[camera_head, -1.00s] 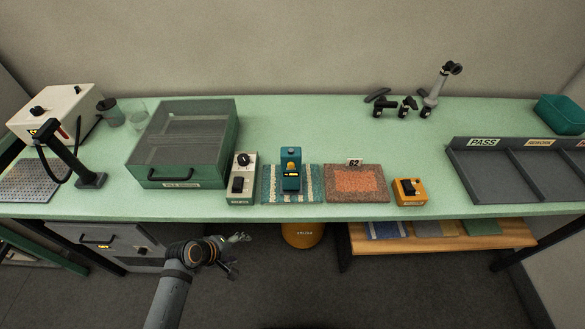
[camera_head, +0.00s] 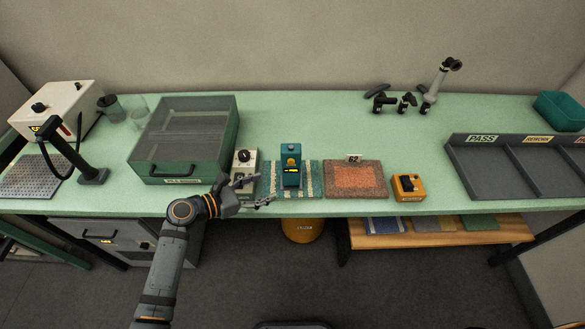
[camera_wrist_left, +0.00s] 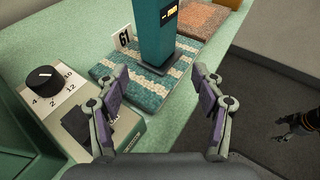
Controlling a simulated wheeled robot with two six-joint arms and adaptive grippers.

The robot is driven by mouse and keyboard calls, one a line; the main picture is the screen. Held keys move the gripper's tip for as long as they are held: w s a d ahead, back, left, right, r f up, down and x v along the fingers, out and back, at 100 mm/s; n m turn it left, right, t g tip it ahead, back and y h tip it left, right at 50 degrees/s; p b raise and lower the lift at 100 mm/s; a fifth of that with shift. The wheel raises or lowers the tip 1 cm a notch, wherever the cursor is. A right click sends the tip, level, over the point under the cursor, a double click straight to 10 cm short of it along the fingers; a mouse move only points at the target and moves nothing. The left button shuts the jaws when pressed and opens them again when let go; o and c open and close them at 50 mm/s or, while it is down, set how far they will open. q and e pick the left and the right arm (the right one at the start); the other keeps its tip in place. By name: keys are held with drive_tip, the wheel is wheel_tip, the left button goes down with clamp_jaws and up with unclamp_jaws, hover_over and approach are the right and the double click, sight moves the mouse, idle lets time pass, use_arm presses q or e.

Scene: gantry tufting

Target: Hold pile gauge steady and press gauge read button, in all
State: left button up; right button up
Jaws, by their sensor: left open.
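The teal pile gauge (camera_head: 291,174) stands upright on a teal and cream striped carpet sample (camera_head: 309,188); a round yellow button and a small lit display show on its front. In the left wrist view the gauge (camera_wrist_left: 154,40) rises just beyond my fingers, its top cut off. My left gripper (camera_head: 257,191) is open and empty, at the bench's front edge, left and in front of the gauge. Its two fingers (camera_wrist_left: 162,95) stand apart, with carpet and bench edge between them. A dark jointed part, probably my right gripper (camera_wrist_left: 297,130), shows at the left wrist view's right edge; its jaws are unclear.
A control box with a dial (camera_head: 245,157) is left of the carpet, partly behind my left gripper. An orange-brown sample (camera_head: 337,192) and a yellow button box (camera_head: 408,187) are on the right. A lidded green case (camera_head: 150,158) stands left; a PASS-labelled tray (camera_head: 455,160) is far right.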

sight(283, 180)
use_arm(q)
drive_tip(key=shift+w+d+f, duration=0.25)
drive_tip(key=shift+d+f, duration=0.05)
drive_tip(key=shift+d, duration=0.05)
drive_tip(key=b+x, duration=0.3)
drive_tip(key=x, duration=0.1)
drive_tip(key=shift+w+d+f, duration=0.1)
drive_tip(key=shift+f, duration=0.05)
drive_tip(key=x, duration=0.3)
drive_tip(key=shift+w+d, duration=0.15)
drive_tip(key=shift+d, duration=0.05)
drive_tip(key=shift+w+d, duration=0.3)
drive_tip(key=shift+d, duration=0.15)
use_arm(e)
drive_tip(key=shift+f, duration=1.45)
use_arm(q)
drive_tip(key=shift+c, duration=0.4)
drive_tip(key=c, duration=0.9)
drive_tip(key=shift+f, duration=0.1)
drive_tip(key=shift+c, duration=0.2)
use_arm(e)
clamp_jaws()
drive_tip(key=shift+d, duration=0.1)
